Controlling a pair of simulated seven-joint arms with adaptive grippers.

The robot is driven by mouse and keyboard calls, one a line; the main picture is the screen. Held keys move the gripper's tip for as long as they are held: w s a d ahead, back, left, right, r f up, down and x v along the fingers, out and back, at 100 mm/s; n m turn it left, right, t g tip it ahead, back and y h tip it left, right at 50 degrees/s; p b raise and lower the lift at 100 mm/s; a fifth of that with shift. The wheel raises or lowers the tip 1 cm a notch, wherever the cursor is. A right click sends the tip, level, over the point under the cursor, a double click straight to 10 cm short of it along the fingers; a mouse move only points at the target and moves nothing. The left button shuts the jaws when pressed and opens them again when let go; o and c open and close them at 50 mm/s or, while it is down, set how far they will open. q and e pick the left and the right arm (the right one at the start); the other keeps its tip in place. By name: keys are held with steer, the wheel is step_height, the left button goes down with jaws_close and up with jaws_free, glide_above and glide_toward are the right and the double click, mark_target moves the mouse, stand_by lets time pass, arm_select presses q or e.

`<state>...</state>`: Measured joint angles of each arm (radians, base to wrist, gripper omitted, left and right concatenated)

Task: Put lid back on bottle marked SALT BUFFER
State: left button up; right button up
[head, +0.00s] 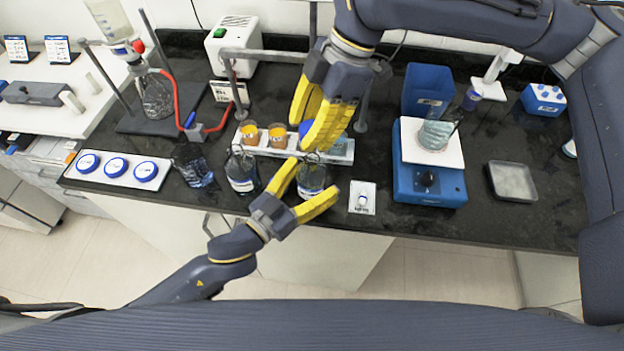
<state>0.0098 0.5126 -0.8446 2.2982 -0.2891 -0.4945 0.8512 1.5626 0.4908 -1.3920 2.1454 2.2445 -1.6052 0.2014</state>
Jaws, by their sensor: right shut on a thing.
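My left gripper (314,176) is open, with its yellow fingers spread on either side of a clear glass bottle (312,178) at the front edge of the bench. The bottle stands upright; its label is too small to read. My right gripper (310,136) comes down from above, just behind and over this bottle. It is shut on a blue lid (305,128), mostly hidden by the fingers. Another clear bottle (242,172) with a white label stands to the left. I cannot tell which bottle is marked SALT BUFFER.
A white tray with blue lids (73,176) lies at the front left. A small white card (371,205) lies to the right, then a blue device (430,190) carrying a beaker (436,134). A stand with red tubing (183,95) is at left.

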mark_target(308, 160)
arm_select(q)
steer(key=c, duration=1.5)
arm_select(e)
steer(key=shift+f, duration=2.45)
steer(key=shift+f, duration=0.1)
steer(key=shift+f, duration=0.8)
steer(key=shift+f, duration=0.6)
